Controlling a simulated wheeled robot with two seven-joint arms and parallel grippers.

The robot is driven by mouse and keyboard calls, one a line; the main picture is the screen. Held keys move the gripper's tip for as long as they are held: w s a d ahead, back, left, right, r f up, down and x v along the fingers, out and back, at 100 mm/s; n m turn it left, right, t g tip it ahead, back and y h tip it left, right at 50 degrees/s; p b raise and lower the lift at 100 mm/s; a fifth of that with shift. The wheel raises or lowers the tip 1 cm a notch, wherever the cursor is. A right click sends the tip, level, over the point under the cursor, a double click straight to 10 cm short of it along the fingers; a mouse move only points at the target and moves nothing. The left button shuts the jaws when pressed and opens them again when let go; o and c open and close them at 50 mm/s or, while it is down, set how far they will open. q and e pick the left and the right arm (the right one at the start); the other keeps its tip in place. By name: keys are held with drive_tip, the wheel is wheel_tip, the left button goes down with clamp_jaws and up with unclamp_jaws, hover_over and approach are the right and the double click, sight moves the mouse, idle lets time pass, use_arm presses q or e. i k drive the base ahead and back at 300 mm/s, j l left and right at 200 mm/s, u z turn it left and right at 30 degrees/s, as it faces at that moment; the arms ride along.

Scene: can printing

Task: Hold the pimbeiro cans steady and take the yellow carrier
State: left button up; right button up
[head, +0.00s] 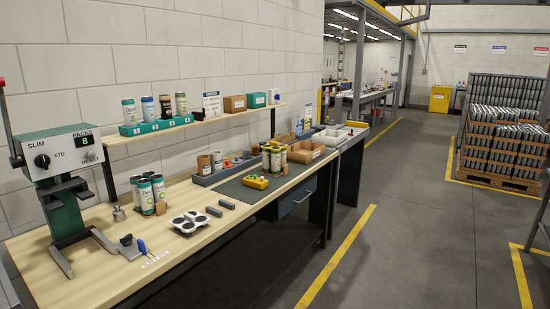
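A small yellow piece (256,182) lies on the dark mat on the workbench; it looks like a carrier, but its details are too small to tell. Just behind it stands a tight group of cans (275,158) with yellow and dark colours. A second tight group of white and green cans (147,194) stands upright nearer, beside the press. The can labels are too small to read, so I cannot tell which group is pimbeiro. Neither of my grippers is in view, and nothing is seen touching the cans or the yellow piece.
A green press (64,200) stands at the bench's left end. A white tray with dark rounds (189,222) and grey bars (227,204) lie in front. A wall shelf (180,124) holds cans and boxes. The grey floor (400,240) beside the bench is open; stacked cans (500,125) stand right.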

sight(274, 146)
drive_tip(key=i+l+z, duration=0.3)
drive_tip(key=i, duration=0.75)
drive_tip(key=i+z, duration=0.3)
drive_tip(key=i, duration=0.75)
drive_tip(key=i+l+u, duration=0.15)
drive_tip(key=i+u, duration=0.25)
drive_tip(key=i+l+u, duration=0.4)
drive_tip(key=i, duration=0.15)
drive_tip(key=j, duration=0.1)
